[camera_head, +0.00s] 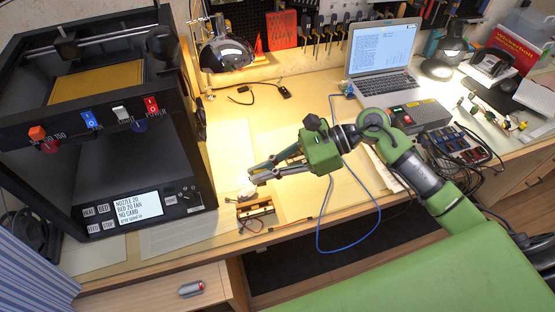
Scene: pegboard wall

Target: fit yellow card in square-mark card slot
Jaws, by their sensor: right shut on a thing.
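My right gripper (252,177) reaches in from the right over the wooden desk. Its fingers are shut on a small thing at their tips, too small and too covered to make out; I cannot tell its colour. The gripper is just right of the black printer (190,235), apart from it, above a small brown device. The printer's front has a lit display (124,207) reading "NO CARD" and a small dark panel (183,195) beside it. I cannot make out a square mark or a card slot. My left gripper is not in view.
The small brown device (256,212) with wires lies near the desk's front edge. A blue cable (349,237) loops over that edge. A lamp (227,52) stands behind. A laptop (382,62) and a grey box (422,115) stand right. The desk's middle is mostly clear.

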